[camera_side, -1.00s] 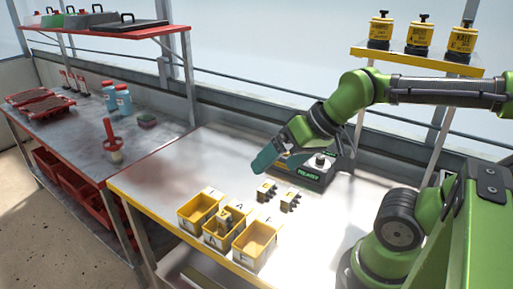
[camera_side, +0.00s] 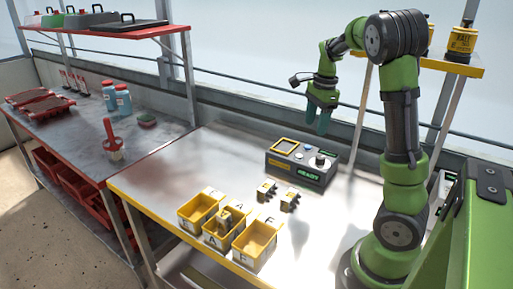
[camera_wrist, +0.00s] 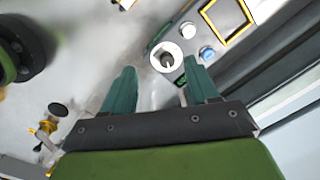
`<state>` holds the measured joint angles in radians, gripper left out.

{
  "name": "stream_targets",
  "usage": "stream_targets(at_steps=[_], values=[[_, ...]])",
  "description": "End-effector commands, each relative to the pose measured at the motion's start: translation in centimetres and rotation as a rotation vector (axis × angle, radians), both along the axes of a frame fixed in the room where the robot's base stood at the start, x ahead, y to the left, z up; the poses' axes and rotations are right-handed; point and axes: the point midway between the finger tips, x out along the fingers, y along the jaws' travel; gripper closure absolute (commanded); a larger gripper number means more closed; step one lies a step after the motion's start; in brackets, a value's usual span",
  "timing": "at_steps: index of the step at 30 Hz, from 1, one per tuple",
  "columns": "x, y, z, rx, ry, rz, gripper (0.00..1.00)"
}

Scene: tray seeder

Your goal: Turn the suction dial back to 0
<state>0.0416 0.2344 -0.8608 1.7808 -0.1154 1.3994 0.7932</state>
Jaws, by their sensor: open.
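The control box (camera_side: 285,170) stands at the back of the steel bench, with a lit green display (camera_side: 308,175) on its front. A round dial with a pale ring and dark knob (camera_side: 320,158) sits on the right of its top; in the wrist view the dial (camera_wrist: 167,57) lies just beyond my fingertips. Its setting is too small to read. My gripper (camera_side: 318,130) is above the dial, fingers pointing down, apart and empty. In the wrist view the open gripper (camera_wrist: 160,72) has its teal fingers either side of the dial's line, not touching it.
A framed panel (camera_side: 285,146) and a blue-grey button (camera_wrist: 206,53) share the box top. Two small yellow-and-black parts (camera_side: 266,190) lie in front. Yellow bins (camera_side: 257,243) line the front edge, the middle one holding a part. A yellow shelf (camera_side: 468,69) stands behind my arm.

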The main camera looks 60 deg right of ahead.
Motion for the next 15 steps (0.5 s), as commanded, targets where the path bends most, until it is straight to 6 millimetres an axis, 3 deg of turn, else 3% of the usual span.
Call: stream_targets(at_steps=[1,5,9,15], values=[[-0.5,-2.2,0.4,-0.017,0.047,-0.167,0.41],[-1.4,-4.9,2.4,-0.038,0.094,-0.523,0.41],[-1.4,-4.9,3.9,-0.01,0.087,-0.737,0.41],[-1.4,-4.4,3.1,0.014,0.097,-0.817,0.41]])
